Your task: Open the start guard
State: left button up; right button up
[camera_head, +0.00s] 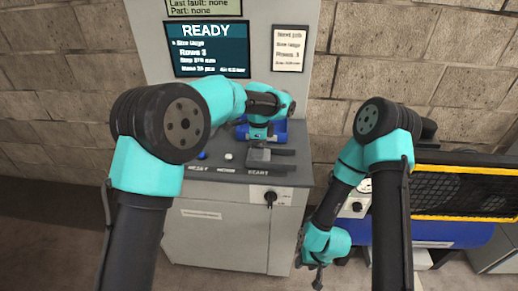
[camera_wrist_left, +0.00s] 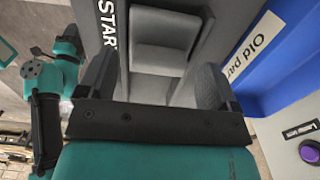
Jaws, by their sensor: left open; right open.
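The start guard (camera_wrist_left: 168,28) is a grey, box-like cover beside the "START" lettering in the left wrist view. It looks closed. My left gripper (camera_wrist_left: 157,75) is open, one dark finger on each side of the guard's line. I cannot tell whether the fingers touch it. In the head view my left gripper (camera_head: 278,158) is low over the right part of the console top (camera_head: 225,172), above the third label, and hides the guard. My right gripper (camera_head: 318,278) is open and empty, hanging down at the right of the console, away from the guard.
A blue button (camera_head: 203,155) and a white button (camera_head: 228,157) stand left on the console. A blue bin (camera_wrist_left: 262,60) labelled "Old part" is close beside the guard. A dark knob (camera_head: 270,197) is on the console front. The screen (camera_head: 208,50) reads "READY".

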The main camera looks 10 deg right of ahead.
pick_arm(q)
jog(key=shift+f, duration=0.8)
jog(key=shift+c, duration=0.3)
jog(key=c, duration=1.2)
jog(key=d, duration=0.2)
jog(key=s+d, duration=0.1)
jog(key=d, duration=0.4)
jog(key=shift+s+d, duration=0.2)
jog(key=shift+s, duration=0.2)
jog(key=o, duration=1.3)
jog(key=shift+c, duration=0.2)
jog(key=shift+r, duration=0.1)
notch_tip(320, 180, up, 17)
jog(key=shift+r, duration=0.15)
